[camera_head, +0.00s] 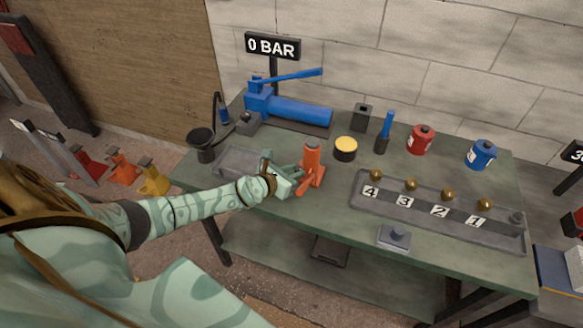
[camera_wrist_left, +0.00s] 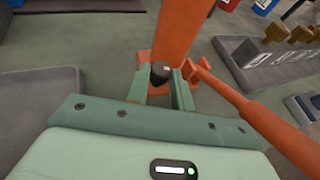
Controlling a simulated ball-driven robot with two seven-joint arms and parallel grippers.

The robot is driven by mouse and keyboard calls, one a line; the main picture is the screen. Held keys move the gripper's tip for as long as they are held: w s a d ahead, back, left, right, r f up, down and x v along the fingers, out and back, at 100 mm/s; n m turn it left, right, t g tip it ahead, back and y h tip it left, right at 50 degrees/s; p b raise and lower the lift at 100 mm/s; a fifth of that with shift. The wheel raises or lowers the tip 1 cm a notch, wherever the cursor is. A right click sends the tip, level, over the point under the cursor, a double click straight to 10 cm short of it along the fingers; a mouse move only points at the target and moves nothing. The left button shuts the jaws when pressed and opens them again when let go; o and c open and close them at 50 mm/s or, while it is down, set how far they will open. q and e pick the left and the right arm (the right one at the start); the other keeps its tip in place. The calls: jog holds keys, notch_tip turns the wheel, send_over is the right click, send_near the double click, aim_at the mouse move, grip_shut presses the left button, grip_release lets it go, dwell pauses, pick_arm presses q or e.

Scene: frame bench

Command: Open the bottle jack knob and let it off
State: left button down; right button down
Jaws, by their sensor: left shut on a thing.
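The orange bottle jack (camera_head: 313,160) stands upright on the green bench, left of the numbered tray. Its orange body (camera_wrist_left: 180,35) rises in front of the gripper in the left wrist view. A small dark knob (camera_wrist_left: 160,72) sits low on the jack. My left gripper (camera_head: 296,178) reaches the jack from the left at its base. In the left wrist view my left gripper (camera_wrist_left: 163,88) has its two green fingers shut on the dark knob. The jack's orange handle (camera_wrist_left: 235,100) slants past the right finger. My right gripper is not in view.
A blue hydraulic pump (camera_head: 290,108) stands at the back under a "0 BAR" sign (camera_head: 272,46). A grey tray (camera_head: 350,200) with numbered brass knobs lies to the right. An empty shallow tray (camera_head: 228,160) lies left. A yellow-topped tin (camera_head: 345,149) stands behind the jack.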

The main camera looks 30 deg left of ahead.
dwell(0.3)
pick_arm(q)
jog(key=c, duration=1.2)
grip_release()
